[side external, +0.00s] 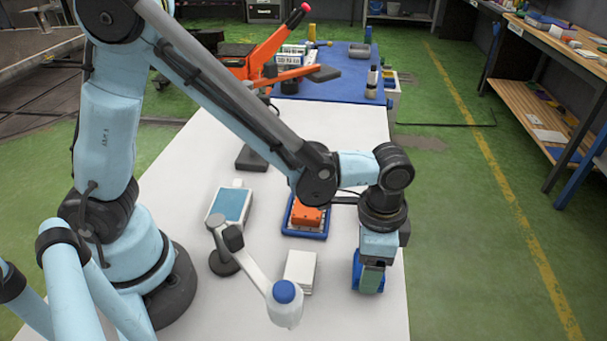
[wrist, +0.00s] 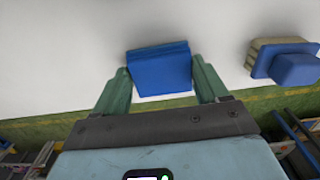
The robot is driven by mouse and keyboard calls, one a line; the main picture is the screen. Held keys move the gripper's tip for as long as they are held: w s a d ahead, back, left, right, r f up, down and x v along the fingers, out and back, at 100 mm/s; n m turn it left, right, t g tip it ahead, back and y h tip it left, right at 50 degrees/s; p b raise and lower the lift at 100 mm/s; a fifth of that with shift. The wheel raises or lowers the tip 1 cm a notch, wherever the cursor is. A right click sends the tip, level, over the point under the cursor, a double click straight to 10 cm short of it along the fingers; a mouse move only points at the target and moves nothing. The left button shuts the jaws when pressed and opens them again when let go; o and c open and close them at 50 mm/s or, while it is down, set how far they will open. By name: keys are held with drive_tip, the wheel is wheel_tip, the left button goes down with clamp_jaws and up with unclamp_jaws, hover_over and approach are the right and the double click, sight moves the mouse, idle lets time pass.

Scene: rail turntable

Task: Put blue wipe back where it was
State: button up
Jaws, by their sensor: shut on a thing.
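The blue wipe is a small dark-blue block (wrist: 162,72) seen between the two green fingers of my gripper (wrist: 162,88) in the wrist view. My gripper is shut on it, with a finger at each side. In the side view my gripper (side external: 371,275) points down low over the right edge of the white table, and a blue part of the wipe (side external: 356,268) shows beside the near finger. The finger hides the rest. I cannot tell whether the wipe touches the table.
A blue tray with an orange block (side external: 306,217), a white box (side external: 300,268), and a blue-topped white pack (side external: 230,205) stand left of my gripper. A pale arm with a blue-capped end (side external: 285,292) is nearer the camera. The white table (side external: 345,130) is clear farther back.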

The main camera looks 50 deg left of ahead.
drive_tip(key=shift+f, duration=0.35)
drive_tip(key=o, duration=1)
wheel_tip(320, 180, up, 12)
drive_tip(key=f, duration=0.1)
drive_tip(key=s+a+n+t, duration=0.1)
drive_tip(key=a+n+t, duration=0.1)
drive_tip(key=a, duration=0.4)
drive_tip(key=a+r+n+t, duration=0.1)
drive_tip(key=a+n+t, duration=0.1)
drive_tip(key=a+n, duration=0.2)
drive_tip(key=s+a+r+n+t, duration=0.1)
drive_tip(key=a+n+t, duration=0.2)
drive_tip(key=a, duration=0.6)
drive_tip(key=shift+s+a, duration=0.1)
drive_tip(key=shift+s, duration=0.25)
